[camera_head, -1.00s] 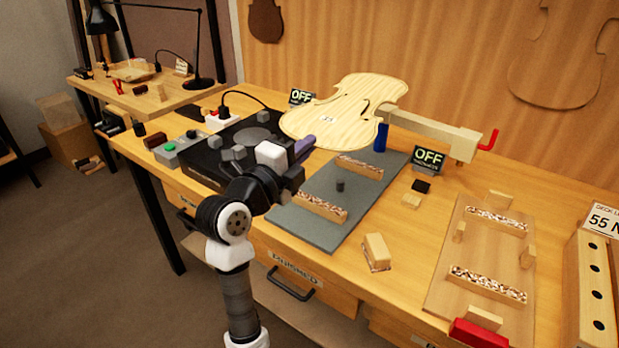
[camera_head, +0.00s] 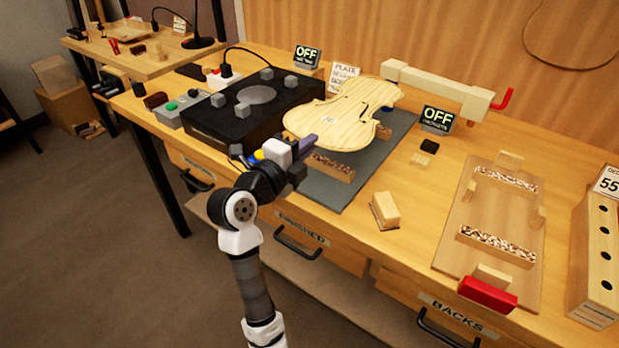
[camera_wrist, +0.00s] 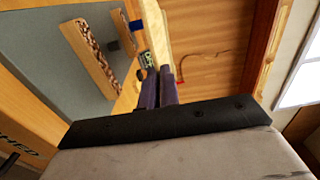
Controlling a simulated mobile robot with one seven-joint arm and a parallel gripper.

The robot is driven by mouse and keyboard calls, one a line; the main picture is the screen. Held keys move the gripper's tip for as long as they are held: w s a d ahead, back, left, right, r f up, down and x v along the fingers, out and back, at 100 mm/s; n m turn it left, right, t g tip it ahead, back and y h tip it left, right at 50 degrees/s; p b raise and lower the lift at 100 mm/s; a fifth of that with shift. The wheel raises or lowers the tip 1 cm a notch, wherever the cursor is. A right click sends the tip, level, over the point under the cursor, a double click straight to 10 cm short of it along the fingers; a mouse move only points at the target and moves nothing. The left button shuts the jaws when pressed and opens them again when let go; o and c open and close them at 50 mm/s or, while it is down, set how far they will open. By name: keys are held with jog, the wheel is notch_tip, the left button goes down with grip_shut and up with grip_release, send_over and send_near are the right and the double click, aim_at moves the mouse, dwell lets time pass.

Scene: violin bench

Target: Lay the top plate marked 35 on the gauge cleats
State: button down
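The pale violin top plate (camera_head: 350,112) is held roughly level above the grey gauge base; its small number label is too blurred to read surely. My gripper (camera_head: 304,146) is shut on the plate's near left end. In the wrist view, the dark purple fingers (camera_wrist: 158,88) meet the plate, seen nearly edge-on (camera_wrist: 156,35). The near gauge cleat (camera_head: 331,167), with a speckled top, shows below the plate; the far cleat (camera_head: 383,131) is partly hidden. Both cleats also show in the wrist view (camera_wrist: 88,58). The plate looks clear of them, but the gap is hard to judge.
A wooden clamp bar (camera_head: 437,90) with a red handle stands behind the plate. A black box (camera_head: 252,105) with grey blocks is at left. An OFF sign (camera_head: 437,118), a loose wooden block (camera_head: 385,211) and a second cleated board (camera_head: 497,216) are at right.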

aim_at(307, 192)
notch_tip(307, 192, down, 9)
jog(key=shift+f+b, duration=0.15)
jog(key=shift+b, duration=0.2)
jog(key=shift+f, duration=0.1)
jog(key=c, duration=1.6)
grip_release()
jog(key=shift+c, duration=0.2)
jog(key=shift+s, duration=0.1)
jog(key=b+v, duration=0.1)
jog(key=v, duration=1.1)
jog(key=shift+b, duration=0.35)
